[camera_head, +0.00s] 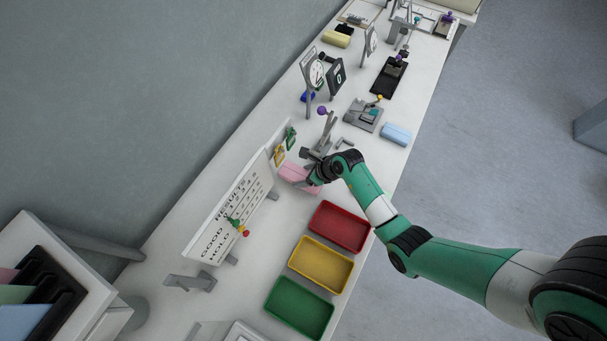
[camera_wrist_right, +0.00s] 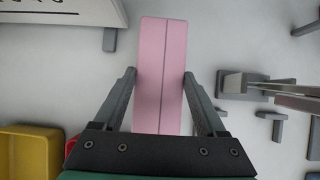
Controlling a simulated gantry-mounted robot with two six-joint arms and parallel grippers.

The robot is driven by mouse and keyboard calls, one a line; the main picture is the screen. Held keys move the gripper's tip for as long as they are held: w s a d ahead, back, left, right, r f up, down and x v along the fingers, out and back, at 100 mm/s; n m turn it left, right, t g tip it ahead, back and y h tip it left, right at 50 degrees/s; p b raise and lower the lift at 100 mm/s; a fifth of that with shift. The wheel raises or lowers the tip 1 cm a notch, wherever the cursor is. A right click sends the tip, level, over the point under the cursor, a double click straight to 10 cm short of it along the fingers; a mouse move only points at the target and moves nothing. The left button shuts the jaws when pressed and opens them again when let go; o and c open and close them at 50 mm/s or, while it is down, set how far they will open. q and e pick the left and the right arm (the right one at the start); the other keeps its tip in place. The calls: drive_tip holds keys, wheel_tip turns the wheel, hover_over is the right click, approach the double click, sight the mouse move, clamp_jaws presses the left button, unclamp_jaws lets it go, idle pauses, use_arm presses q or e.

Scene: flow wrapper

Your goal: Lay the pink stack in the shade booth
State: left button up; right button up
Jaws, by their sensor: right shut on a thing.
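The pink stack (camera_head: 293,172) is a long pale pink block with a seam along its middle, near the white results board on the table. In the right wrist view the pink stack (camera_wrist_right: 162,60) lies between the two grey fingers. My right gripper (camera_head: 312,178) is shut on its long sides; the arm hides part of it in the head view. I cannot tell whether it touches the table. A white unit (camera_head: 90,300) with dark slots and pink, green and blue pieces stands at lower left. I cannot tell for sure which thing is the shade booth. My left gripper is out of view.
Red (camera_head: 340,226), yellow (camera_head: 321,264) and green (camera_head: 299,307) trays line the table's right edge. The white results board (camera_head: 232,215) stands left of them. A lever device (camera_head: 326,135), gauges and a blue block (camera_head: 396,134) stand farther back.

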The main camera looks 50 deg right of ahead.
sight(303, 179)
drive_tip(key=f, duration=0.1)
drive_tip(key=f+b, duration=0.1)
drive_tip(key=f, duration=0.1)
drive_tip(key=shift+w+d, duration=0.15)
drive_tip(key=shift+w, duration=0.1)
drive_tip(key=shift+f, duration=0.25)
drive_tip(key=shift+f+b, duration=0.2)
drive_tip(key=shift+b, duration=0.1)
drive_tip(key=o, duration=1.3)
drive_tip(key=shift+c, duration=0.2)
drive_tip(key=shift+r, duration=0.15)
